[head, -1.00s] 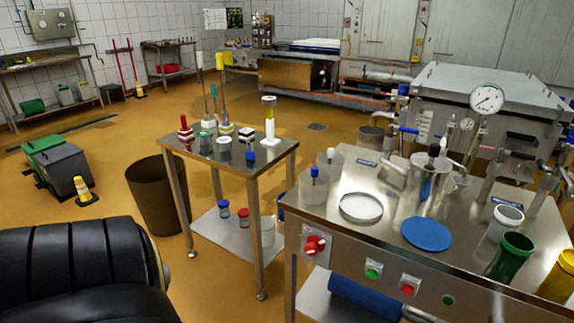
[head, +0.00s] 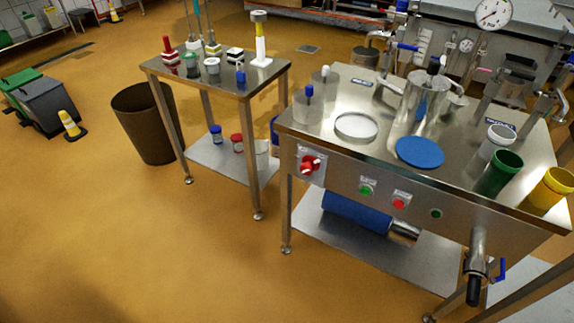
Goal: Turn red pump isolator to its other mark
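The red pump isolator (head: 310,164) is a red rotary handle on a pale plate. It sits at the left end of the front panel of the steel table (head: 350,182), below the table top. Its handle looks tilted from level, but the marks around it are too small to read. Neither of my grippers shows in the head view.
Right of the isolator are a green button (head: 366,189), a red button (head: 399,204) and a green lamp (head: 436,213). A pipe outlet with a dark end (head: 474,288) hangs at the right front. A small steel table (head: 215,82) stands left. The floor in front is clear.

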